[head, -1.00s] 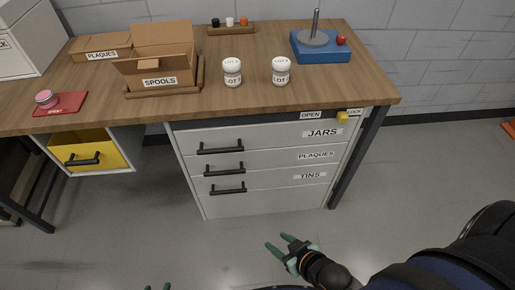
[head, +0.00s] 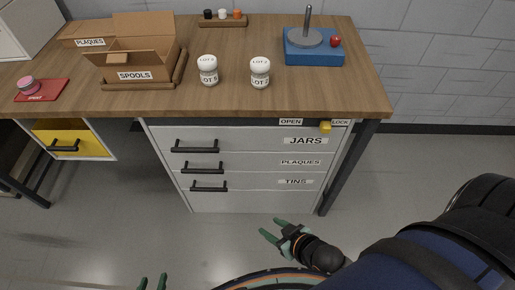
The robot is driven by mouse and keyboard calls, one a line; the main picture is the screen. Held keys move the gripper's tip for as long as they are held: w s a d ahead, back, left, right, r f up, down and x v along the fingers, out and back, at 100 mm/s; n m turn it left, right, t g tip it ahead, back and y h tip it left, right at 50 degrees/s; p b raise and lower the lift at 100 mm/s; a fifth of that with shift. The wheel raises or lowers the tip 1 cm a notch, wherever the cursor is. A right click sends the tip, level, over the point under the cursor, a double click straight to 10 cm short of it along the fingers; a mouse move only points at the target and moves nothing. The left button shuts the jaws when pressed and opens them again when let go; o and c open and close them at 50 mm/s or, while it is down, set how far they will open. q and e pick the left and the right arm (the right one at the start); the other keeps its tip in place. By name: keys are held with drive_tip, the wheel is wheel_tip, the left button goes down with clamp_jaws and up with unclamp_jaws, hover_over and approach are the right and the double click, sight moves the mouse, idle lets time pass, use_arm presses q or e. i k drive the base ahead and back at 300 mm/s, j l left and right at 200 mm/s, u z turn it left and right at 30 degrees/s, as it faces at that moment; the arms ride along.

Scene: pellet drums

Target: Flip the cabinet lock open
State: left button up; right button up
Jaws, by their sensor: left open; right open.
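The white cabinet (head: 245,203) stands under the workbench, with drawers labelled JARS, PLAQUES and TINS and black bar handles. Its yellow lock tab (head: 325,127) is at the top right, between the OPEN label (head: 291,122) and the LOCK label (head: 340,122), closer to LOCK. My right gripper (head: 270,228) is open and empty, low in front of the cabinet and well apart from the lock. My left gripper (head: 152,281) shows only its fingertips at the bottom edge; it is open and apart from the cabinet.
On the workbench (head: 230,97) are two white LOT jars (head: 208,77) (head: 260,80), a SPOOLS box (head: 140,60) and a blue base (head: 313,53) with an upright rod. A yellow-fronted drawer (head: 78,144) hangs at left. The floor before the cabinet is clear.

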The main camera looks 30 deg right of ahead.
sight(325, 127)
drive_tip(key=l, duration=0.95)
drive_tip(key=k+l+u, duration=0.1)
drive_tip(key=l, duration=0.9)
drive_tip(key=k+u, duration=0.15)
drive_tip(key=k, duration=0.15)
